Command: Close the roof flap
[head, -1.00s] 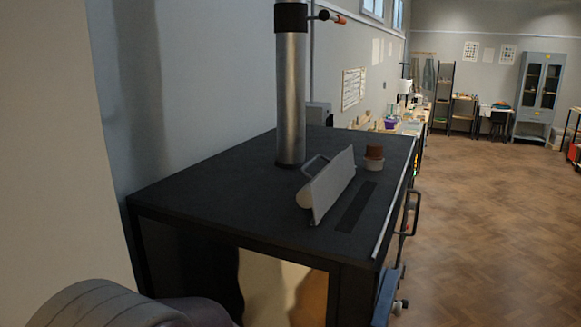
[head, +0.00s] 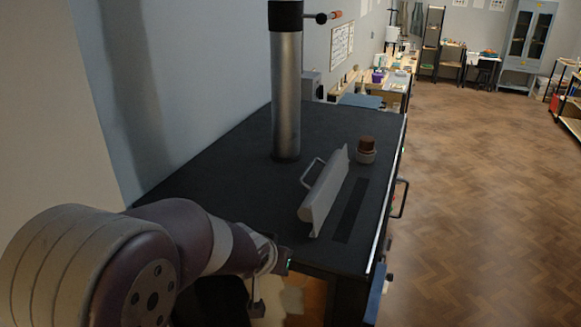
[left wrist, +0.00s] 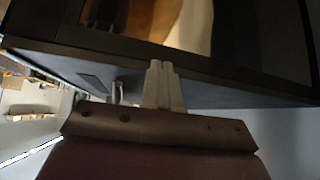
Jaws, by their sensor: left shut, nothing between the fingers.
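The roof flap (head: 326,190) is a pale grey plate with a bar handle (head: 312,172) on its left side. It stands raised and tilted on the black top (head: 240,185) of a kiln-like box, beside a long dark slot (head: 350,212). My left gripper (head: 257,308) is in front of the box's near edge, pointing down, apart from the flap and nearer to me. Its fingers (left wrist: 162,72) show together and empty in the left wrist view. My right gripper is not in view.
A metal flue pipe (head: 286,95) rises from the top behind the flap. A small brown and white stacked piece (head: 366,150) sits right of the flap. A side handle (head: 400,198) sticks out at the right edge. Open wooden floor (head: 480,200) lies to the right.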

